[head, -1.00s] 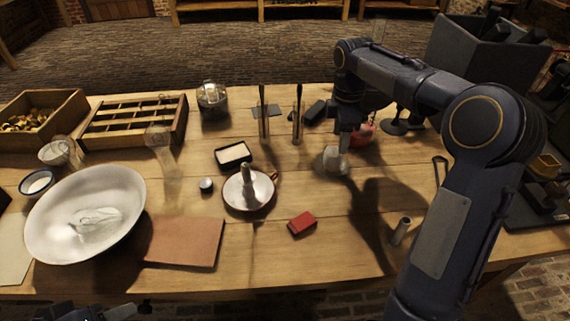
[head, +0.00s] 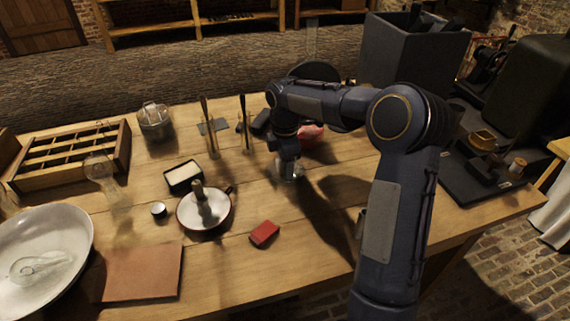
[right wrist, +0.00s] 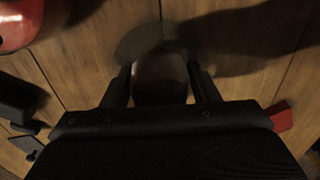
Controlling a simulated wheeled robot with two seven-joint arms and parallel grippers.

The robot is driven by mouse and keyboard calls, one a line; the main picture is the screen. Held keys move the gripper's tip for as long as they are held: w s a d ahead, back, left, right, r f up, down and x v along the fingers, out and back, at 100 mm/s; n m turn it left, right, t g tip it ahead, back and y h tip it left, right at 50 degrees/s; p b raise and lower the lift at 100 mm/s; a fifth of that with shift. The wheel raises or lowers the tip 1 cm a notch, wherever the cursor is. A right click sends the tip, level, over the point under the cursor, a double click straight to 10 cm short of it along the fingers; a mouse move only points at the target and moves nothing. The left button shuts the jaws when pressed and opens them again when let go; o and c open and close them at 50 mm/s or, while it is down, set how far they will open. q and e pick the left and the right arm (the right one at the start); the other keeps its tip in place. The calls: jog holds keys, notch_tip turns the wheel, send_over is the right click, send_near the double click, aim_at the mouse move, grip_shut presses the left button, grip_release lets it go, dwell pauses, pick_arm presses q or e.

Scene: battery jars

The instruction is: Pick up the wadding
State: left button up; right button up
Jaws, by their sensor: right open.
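My right gripper (head: 288,164) points down near the middle of the table, its fingers apart. In the right wrist view, the dim, rounded top of the lump (right wrist: 160,80) sits between the two open fingers. Whether the fingers touch it I cannot tell. My left gripper is out of view.
A red object (head: 312,135) stands close behind the right gripper. A small red box (head: 264,233) lies in front. A shallow dish (head: 193,222) with an upright piece, a white-filled tray (head: 184,176) and upright glass tubes (head: 213,143) stand to the left.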

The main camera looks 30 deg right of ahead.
jog(key=c, duration=0.8)
jog(key=shift+r, duration=0.1)
